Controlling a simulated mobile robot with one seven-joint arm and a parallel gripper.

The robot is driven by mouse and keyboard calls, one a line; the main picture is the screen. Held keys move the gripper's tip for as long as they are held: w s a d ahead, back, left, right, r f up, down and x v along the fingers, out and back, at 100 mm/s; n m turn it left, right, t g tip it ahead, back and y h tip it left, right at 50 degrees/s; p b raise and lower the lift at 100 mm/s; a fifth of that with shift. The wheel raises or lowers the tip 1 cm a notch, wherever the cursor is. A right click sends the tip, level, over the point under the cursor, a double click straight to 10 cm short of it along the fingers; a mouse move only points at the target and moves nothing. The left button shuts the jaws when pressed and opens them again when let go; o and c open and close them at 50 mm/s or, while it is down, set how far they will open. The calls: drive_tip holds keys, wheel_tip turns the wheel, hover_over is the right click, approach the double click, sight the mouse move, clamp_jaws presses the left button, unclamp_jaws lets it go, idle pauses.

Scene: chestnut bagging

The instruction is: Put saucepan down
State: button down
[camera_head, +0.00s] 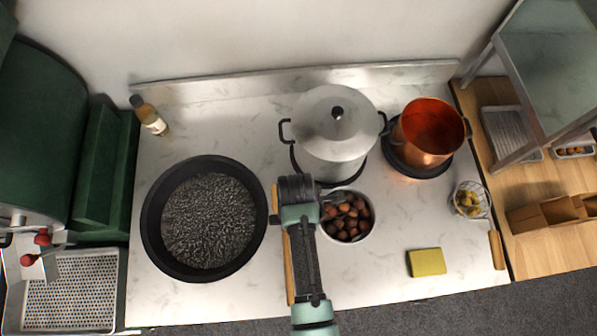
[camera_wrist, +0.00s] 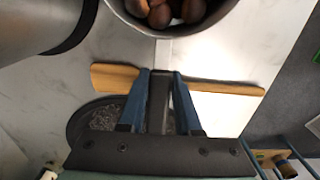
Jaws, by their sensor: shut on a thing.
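The saucepan (camera_head: 373,222) is a light metal pan full of brown chestnuts (camera_head: 345,214), right of centre in the head view. Its wall also shows at the top of the wrist view (camera_wrist: 133,24). My gripper (camera_wrist: 160,78) is shut on the saucepan's handle (camera_wrist: 163,50), which runs between the blue fingers. My gripper also shows in the head view (camera_head: 315,195), left of the pan, with the arm covering the handle. I cannot tell whether the pan's base touches the white counter (camera_head: 385,260).
A lidded steel pot (camera_head: 335,150) stands behind the saucepan, with a copper pot (camera_head: 428,135) to the right. A wide black pan (camera_head: 152,215) lies left. A wooden stick (camera_head: 290,268) passes below my gripper. A yellow sponge (camera_head: 427,262) lies front right; counter around it is clear.

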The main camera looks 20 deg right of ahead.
drive_tip(key=c, duration=0.6)
unclamp_jaws()
wheel_tip(320, 180, up, 12)
drive_tip(key=shift+b, duration=0.35)
